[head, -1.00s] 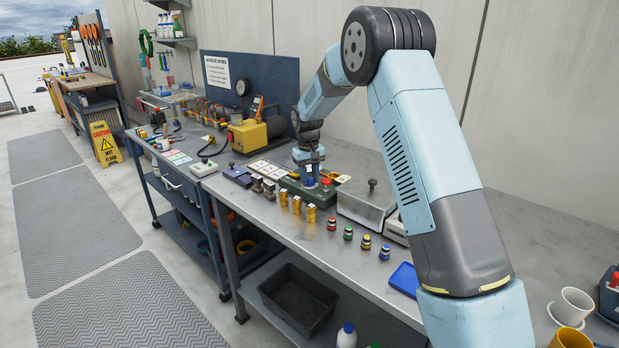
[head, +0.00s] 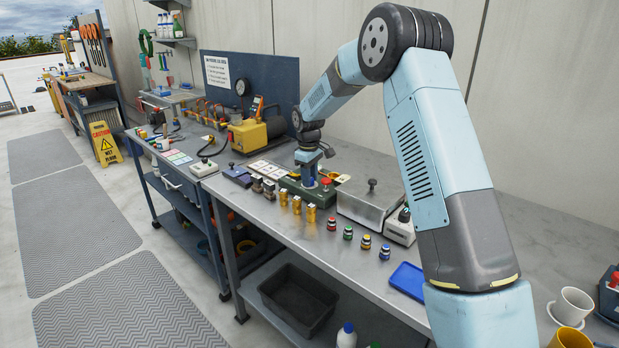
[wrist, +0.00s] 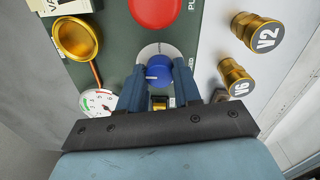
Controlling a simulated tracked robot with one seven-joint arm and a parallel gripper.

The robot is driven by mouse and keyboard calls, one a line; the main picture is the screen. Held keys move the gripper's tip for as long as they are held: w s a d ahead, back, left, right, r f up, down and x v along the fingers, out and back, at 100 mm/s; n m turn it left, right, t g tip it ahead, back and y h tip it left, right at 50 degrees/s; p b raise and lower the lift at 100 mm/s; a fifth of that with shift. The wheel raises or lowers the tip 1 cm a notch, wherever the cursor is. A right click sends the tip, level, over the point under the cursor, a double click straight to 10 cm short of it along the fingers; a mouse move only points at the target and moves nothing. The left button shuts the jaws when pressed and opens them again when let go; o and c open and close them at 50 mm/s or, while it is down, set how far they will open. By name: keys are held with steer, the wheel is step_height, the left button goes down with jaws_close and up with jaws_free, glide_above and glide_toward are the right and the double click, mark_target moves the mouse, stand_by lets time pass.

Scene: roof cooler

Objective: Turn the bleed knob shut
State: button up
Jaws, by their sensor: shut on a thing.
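The blue bleed knob (wrist: 159,70) sits on a pale round dial plate (wrist: 160,50) on a dark green panel (wrist: 112,30). My gripper (wrist: 160,78) is shut on the knob, one blue finger on each side. In the head view my gripper (head: 309,180) is over the green box (head: 322,198) on the bench, and the knob is mostly hidden there.
A red push button (wrist: 155,10) is just beyond the knob. A brass cup-like fitting (wrist: 78,40) and a small gauge (wrist: 97,102) are at left. Brass fittings marked V2 (wrist: 258,32) and V6 (wrist: 236,80) are at right. A metal box (head: 368,208) stands beside the green box.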

stand_by(0.3)
steer(key=o, duration=1)
steer(key=shift+o, duration=0.2)
step_height(320, 180, up, 14)
steer(key=shift+s+f, duration=0.15)
steer(key=shift+a, duration=0.1)
